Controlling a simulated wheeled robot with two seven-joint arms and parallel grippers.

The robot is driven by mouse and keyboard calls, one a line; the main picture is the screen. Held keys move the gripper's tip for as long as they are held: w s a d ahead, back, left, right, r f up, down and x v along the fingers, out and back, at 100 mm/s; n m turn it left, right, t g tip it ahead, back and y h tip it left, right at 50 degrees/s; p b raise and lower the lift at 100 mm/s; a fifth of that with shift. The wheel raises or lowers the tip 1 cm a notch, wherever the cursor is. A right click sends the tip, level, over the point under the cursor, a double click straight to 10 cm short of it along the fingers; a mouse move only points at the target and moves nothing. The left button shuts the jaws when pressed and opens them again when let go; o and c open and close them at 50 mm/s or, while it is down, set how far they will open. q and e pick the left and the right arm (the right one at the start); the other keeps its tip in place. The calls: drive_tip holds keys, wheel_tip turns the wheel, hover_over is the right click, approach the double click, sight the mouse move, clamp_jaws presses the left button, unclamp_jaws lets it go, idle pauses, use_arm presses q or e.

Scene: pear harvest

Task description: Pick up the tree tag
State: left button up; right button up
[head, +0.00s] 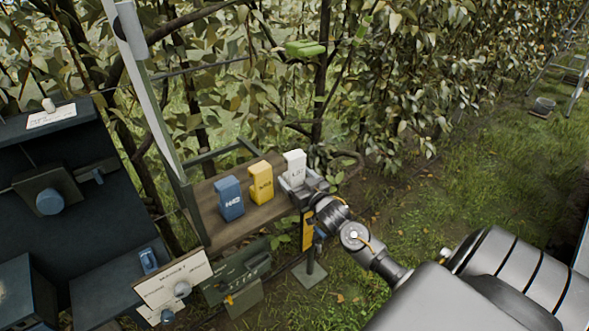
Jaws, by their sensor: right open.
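Three upright, tag-like blocks stand in a row on a wooden shelf (255,223): a blue one (230,203), a yellow one (261,184) and a white one (295,163). Each has small lettering on its front, too small to read surely. Which of them is the tree tag I cannot tell. My right gripper (292,188) is open at the shelf's right end, right at the white block. It hides the white block's lower part; whether the fingers touch it is unclear. My left gripper is not in view.
A green object (304,48) sits among the branches above the shelf. A dark bench (70,190) with fittings fills the left side, with a pale labelled panel (172,284) in front. A metal post frames the shelf's left. Grass lies open at right, with a ladder (573,68) beyond.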

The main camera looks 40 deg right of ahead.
sight(296, 155)
drive_tip(key=shift+w, duration=0.3)
drive_tip(key=shift+s, duration=0.1)
drive_tip(key=shift+c, duration=0.6)
drive_tip(key=c, duration=1)
drive_tip(key=shift+o, duration=0.2)
drive_tip(key=shift+r, duration=0.1)
wheel_tip(296, 155, up, 10)
drive_tip(key=b, duration=0.2)
drive_tip(key=shift+b, duration=0.3)
